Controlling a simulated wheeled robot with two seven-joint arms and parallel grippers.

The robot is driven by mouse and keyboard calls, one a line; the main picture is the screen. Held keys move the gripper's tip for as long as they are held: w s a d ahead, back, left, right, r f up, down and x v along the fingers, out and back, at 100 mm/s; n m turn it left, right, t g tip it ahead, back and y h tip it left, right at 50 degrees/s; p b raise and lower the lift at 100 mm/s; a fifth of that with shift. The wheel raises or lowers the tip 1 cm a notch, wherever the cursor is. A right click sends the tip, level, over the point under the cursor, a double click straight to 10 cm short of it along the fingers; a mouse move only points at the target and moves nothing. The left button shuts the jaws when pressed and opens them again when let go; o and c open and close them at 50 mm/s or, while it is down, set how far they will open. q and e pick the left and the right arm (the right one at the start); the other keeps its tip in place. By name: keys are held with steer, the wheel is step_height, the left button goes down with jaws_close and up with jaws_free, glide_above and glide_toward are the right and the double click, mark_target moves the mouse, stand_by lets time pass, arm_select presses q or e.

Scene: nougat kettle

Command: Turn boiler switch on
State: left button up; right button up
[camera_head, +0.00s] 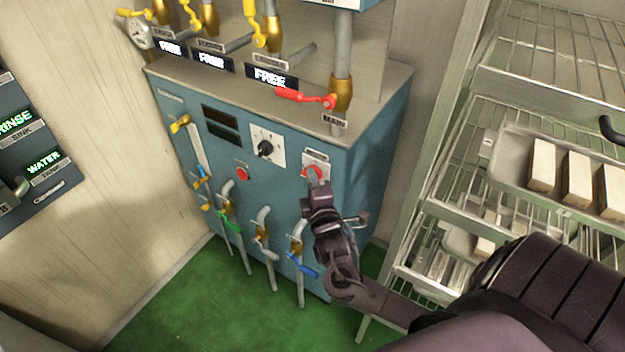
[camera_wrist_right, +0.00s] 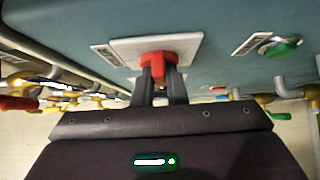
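The boiler is a blue cabinet (camera_head: 290,185). Its red switch (camera_head: 311,171) sits on a pale plate at the upper right of its front face. In the right wrist view, the red switch (camera_wrist_right: 158,60) stands out from its white plate (camera_wrist_right: 187,46). My right gripper (camera_head: 315,181) is at the switch. In the right wrist view its two fingers (camera_wrist_right: 160,84) are close together, one on each side of the red part, and look shut on it. The fingers hide part of the switch. My left gripper is not in view.
A black dial (camera_head: 265,148) and a small red button (camera_head: 242,173) are on the same face. Several valves and pipes run below. A red-handled MAIN valve (camera_head: 310,98) is on top. A wire rack (camera_head: 545,75) with a tray stands at right. Green floor (camera_head: 190,300) is clear in front.

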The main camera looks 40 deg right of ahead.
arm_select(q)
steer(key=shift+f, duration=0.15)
arm_select(e)
steer(key=shift+f, duration=0.1)
jaws_close()
